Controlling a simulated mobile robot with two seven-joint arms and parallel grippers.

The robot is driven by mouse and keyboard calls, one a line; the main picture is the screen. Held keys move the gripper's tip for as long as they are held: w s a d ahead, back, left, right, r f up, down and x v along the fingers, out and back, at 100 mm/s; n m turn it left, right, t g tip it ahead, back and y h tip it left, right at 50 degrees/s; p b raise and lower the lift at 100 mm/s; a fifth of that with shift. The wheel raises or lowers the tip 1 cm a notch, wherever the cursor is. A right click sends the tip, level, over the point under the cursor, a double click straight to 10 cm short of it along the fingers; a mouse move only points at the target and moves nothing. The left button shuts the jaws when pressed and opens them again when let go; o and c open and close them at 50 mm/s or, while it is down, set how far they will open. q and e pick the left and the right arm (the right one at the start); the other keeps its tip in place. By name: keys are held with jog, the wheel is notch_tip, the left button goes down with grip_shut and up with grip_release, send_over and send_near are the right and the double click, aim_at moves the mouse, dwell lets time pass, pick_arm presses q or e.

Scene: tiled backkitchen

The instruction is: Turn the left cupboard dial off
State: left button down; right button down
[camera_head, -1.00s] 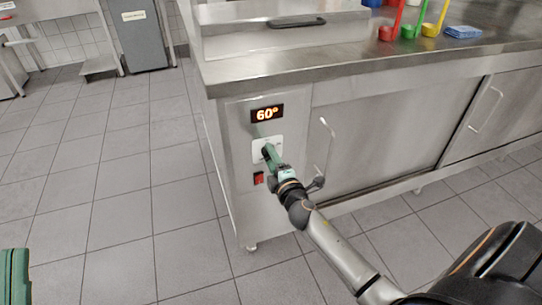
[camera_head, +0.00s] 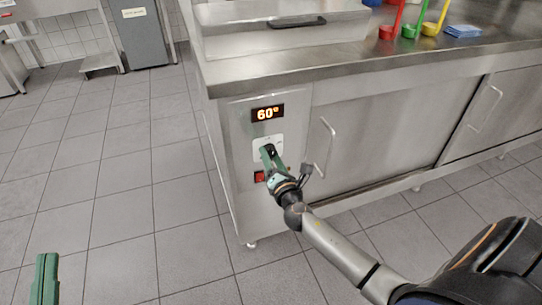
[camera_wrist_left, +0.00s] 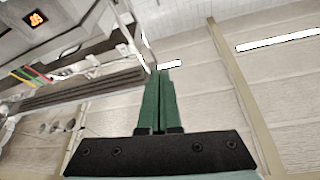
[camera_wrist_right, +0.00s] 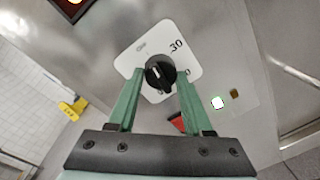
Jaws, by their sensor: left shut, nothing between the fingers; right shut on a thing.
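The black dial (camera_wrist_right: 160,72) sits on a white plate marked with numbers on the steel cupboard front. My right gripper (camera_wrist_right: 160,78) has one finger on each side of the dial and is shut on it. In the head view my right gripper (camera_head: 268,153) reaches the dial plate (camera_head: 258,146) and partly covers it. The display (camera_head: 267,113) above reads 60°. My left gripper (camera_head: 46,258) is shut and empty, low at the left over the floor. It also shows in the left wrist view (camera_wrist_left: 160,74), fingers together.
A red switch (camera_head: 259,176) is below the dial. A cupboard door handle (camera_head: 324,147) stands out just right of my right gripper. The steel counter (camera_head: 350,57) overhangs above, with coloured utensils (camera_head: 410,30) and a blue cloth (camera_head: 463,32).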

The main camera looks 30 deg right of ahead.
pick_arm(q)
jog(key=shift+w+f+g+y, duration=0.15)
jog(key=shift+f+g, duration=0.05)
jog(key=shift+f, duration=0.35)
jog(key=shift+w+f+g+y, duration=0.1)
jog(key=shift+f+g+y, duration=0.1)
jog(key=shift+f, duration=0.3)
pick_arm(e)
jog(key=shift+f+n, duration=0.1)
jog(key=shift+n, duration=0.8)
jog(key=shift+c, duration=1.6)
grip_release()
pick_arm(q)
jog(key=shift+r, duration=0.2)
